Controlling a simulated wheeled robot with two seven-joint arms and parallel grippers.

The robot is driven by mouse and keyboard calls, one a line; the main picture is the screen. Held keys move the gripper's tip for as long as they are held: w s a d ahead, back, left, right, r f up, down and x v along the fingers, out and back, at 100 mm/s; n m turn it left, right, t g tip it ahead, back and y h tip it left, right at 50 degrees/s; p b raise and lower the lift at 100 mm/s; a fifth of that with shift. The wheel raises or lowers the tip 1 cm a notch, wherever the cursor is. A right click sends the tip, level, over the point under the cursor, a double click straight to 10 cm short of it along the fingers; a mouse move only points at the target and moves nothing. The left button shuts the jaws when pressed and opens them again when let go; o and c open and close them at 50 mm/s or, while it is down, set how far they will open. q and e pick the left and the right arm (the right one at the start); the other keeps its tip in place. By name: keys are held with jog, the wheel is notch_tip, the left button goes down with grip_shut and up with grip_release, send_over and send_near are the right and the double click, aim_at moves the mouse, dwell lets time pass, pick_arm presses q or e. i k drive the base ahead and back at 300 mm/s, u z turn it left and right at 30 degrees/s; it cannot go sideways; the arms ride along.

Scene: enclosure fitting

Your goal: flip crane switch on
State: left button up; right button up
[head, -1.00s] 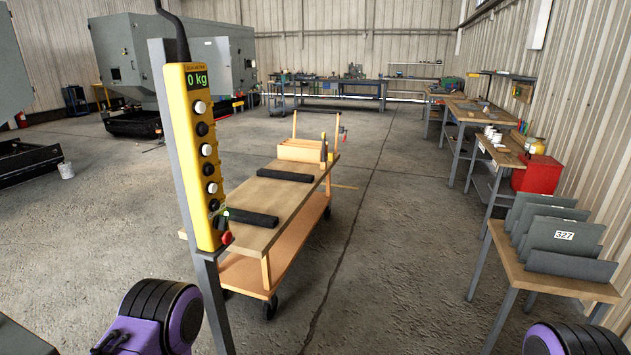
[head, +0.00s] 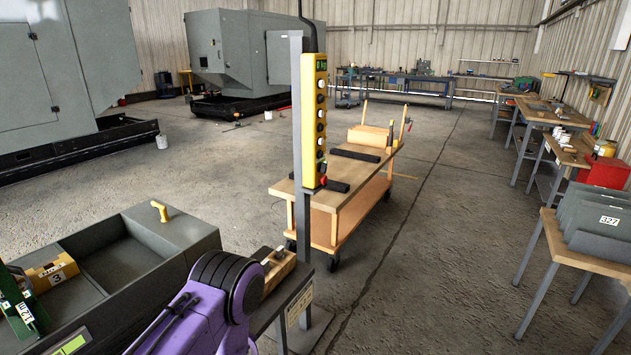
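The yellow crane pendant (head: 313,122) hangs upright on a grey post (head: 298,150) in the middle of the head view. It has a column of white and black buttons, a red knob (head: 323,180) at its lower end and a small display (head: 314,66) with green characters at its top. A purple and black link of my arm fills the lower left, below and left of the pendant and apart from it. Neither gripper shows.
A wooden cart (head: 350,185) stands behind the post. A grey divided bin (head: 185,229) with a yellow block (head: 50,273) in it is at lower left. A table with grey panels (head: 600,225) stands at right. Floor between cart and table is clear.

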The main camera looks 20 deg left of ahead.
aim_at(322, 167)
jog(key=z, duration=1.1)
jog(key=i, duration=1.1)
jog(key=u, duration=0.75)
jog(key=i, duration=0.7)
jog(key=u, duration=0.75)
